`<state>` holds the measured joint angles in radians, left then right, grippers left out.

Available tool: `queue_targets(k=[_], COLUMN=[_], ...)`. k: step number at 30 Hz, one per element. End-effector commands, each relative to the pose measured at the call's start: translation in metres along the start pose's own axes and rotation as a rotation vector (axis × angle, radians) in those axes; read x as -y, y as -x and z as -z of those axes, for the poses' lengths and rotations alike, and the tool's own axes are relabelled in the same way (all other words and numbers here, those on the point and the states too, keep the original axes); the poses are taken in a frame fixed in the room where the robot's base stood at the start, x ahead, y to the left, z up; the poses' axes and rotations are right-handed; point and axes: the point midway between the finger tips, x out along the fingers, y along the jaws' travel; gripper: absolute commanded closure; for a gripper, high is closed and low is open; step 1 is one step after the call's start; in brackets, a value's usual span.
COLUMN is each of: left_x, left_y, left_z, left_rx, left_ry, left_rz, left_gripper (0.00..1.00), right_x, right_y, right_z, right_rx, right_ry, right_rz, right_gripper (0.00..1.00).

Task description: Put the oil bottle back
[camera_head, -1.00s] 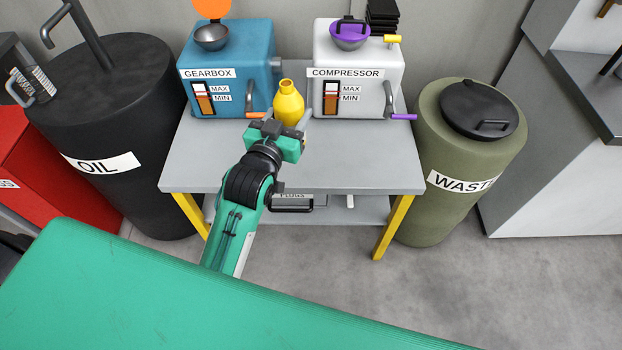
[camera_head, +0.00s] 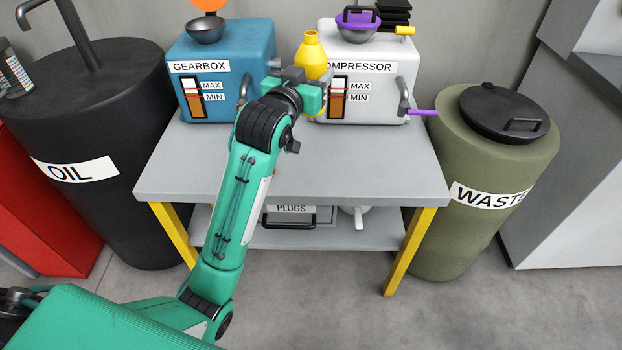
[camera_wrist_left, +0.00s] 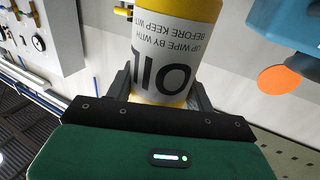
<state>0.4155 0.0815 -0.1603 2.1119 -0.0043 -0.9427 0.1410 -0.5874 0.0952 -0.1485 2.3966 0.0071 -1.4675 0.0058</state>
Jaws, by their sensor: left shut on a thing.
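The yellow oil bottle (camera_head: 310,56) is held up between the blue gearbox box and the white compressor box. My left gripper (camera_head: 298,82) is shut on it from the front. In the left wrist view the bottle (camera_wrist_left: 172,48) shows a white label reading OIL, with the dark fingers (camera_wrist_left: 160,88) on both sides of it. The bottle looks upright in the head view, in front of the compressor's upper left corner. My right gripper is in neither view.
The grey table (camera_head: 300,170) carries the gearbox (camera_head: 222,70) and compressor (camera_head: 375,75); its front top is clear. The black OIL drum (camera_head: 90,140) stands left, the green WASTE drum (camera_head: 490,170) right. A PLUGS box (camera_head: 290,212) sits on the lower shelf.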

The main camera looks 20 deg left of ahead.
Motion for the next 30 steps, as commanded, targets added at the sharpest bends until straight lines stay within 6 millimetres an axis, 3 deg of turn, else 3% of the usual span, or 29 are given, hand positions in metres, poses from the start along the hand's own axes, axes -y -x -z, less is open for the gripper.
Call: queue_targets(k=[5,8,16,30], left_x=[0.0,0.0,0.0,0.0], left_y=[0.0,0.0,0.0,0.0], left_z=[-0.031,-0.059,-0.129,-0.187], left_rx=[0.004,0.006,0.004,0.001], left_ry=[0.0,-0.001,0.0,0.0], left_rz=[-0.001,0.0,-0.001,0.0], left_gripper=[0.78,0.78,0.78,0.78], right_x=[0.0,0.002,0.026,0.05], right_y=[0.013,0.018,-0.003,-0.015], right_z=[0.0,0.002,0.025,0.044], right_rx=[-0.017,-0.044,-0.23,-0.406], right_ry=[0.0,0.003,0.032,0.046], right_rz=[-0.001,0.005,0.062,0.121], right_gripper=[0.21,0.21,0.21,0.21])
